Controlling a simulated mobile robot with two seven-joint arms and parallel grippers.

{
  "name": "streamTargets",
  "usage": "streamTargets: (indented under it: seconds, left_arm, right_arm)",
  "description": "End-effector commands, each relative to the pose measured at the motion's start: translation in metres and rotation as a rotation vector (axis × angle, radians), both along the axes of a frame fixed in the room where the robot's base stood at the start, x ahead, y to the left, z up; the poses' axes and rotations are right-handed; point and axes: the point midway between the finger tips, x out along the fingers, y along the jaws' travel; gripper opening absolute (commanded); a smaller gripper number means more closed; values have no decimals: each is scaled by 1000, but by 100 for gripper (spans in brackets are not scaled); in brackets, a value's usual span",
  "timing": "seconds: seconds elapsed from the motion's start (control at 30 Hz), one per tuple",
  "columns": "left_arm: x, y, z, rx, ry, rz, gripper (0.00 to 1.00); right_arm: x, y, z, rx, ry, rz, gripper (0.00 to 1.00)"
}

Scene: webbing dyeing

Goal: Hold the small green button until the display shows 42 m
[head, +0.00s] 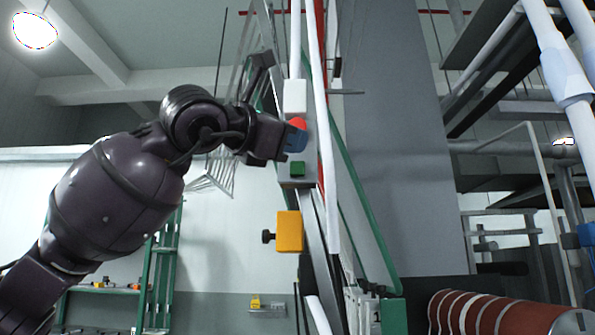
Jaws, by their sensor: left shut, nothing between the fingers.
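The small green button (297,169) is on a narrow upright control strip near the middle of the head view. A red button (298,123) on a blue housing (296,140) sits just above it. My left gripper (280,145) is shut and empty, at the left side of the blue housing, slightly above and left of the green button. Whether it touches the housing I cannot tell. It looks apart from the green button. No readable metre display shows. My right gripper is not in view.
A yellow box (290,231) with a black knob is below the green button. A white box (295,97) is above the red one. White pipes and a green frame run close by on the right. A reddish-brown roll (490,314) lies at the lower right.

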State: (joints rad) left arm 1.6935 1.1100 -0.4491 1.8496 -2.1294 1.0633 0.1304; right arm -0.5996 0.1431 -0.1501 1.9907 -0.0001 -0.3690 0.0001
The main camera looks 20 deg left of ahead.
Motion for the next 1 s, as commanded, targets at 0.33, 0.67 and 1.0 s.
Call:
streamTargets:
  seconds: [0.33, 0.67, 1.0]
  left_arm:
    - [-2, 1, 3, 1, -8, 9, 0]
    - [16, 7, 3, 0, -5, 10, 0]
    - [55, 18, 4, -1, -5, 9, 0]
  right_arm:
    - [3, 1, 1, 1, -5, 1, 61]
    - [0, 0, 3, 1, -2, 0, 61]
    - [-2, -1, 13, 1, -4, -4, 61]
